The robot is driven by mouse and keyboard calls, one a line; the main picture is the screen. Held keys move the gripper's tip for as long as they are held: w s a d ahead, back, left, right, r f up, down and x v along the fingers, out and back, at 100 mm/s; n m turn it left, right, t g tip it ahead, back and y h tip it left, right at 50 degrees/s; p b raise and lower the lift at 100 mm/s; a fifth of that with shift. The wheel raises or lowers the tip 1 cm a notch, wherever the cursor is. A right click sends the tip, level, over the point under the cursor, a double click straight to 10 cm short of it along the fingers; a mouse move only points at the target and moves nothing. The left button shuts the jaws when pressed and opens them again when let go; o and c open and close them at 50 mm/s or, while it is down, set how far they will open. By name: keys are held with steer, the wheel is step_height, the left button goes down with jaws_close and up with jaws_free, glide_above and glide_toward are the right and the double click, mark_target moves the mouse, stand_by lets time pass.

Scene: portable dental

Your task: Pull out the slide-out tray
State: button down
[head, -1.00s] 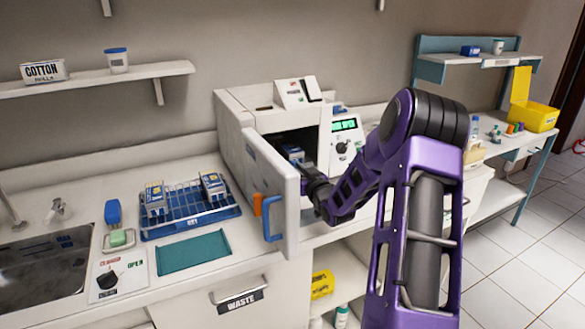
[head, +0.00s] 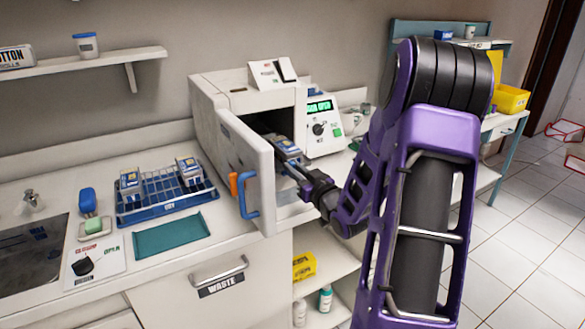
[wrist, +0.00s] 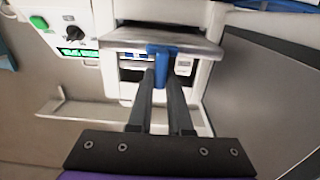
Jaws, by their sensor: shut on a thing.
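The slide-out tray (wrist: 195,44) shows in the wrist view as a grey front edge with a blue handle (wrist: 157,52) at its middle. My gripper (wrist: 161,82) is shut on the blue handle. In the head view my gripper (head: 298,173) is at the mouth of the white sterilizer cabinet (head: 252,100). Blue-and-white packs (head: 284,146) ride on the tray, partly out of the chamber. My gripper hides much of the tray's front there. The cabinet door (head: 247,170) stands open to the left of the tray.
The open door's blue handle (head: 247,196) juts out left of my arm. A control box (head: 321,128) reading OPEN stands right of the cabinet. A blue rack (head: 160,208) with packs and a teal mat (head: 171,236) lie on the counter at left. Open shelves (head: 322,258) are below.

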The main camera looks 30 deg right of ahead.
steer(key=c, duration=0.8)
jaws_free()
steer(key=shift+c, duration=0.2)
steer(key=s+p, duration=0.7)
steer(key=s, duration=1)
steer(key=shift+s+d+p, duration=0.2)
steer(key=shift+d+p, duration=0.1)
steer(key=shift+p, duration=0.05)
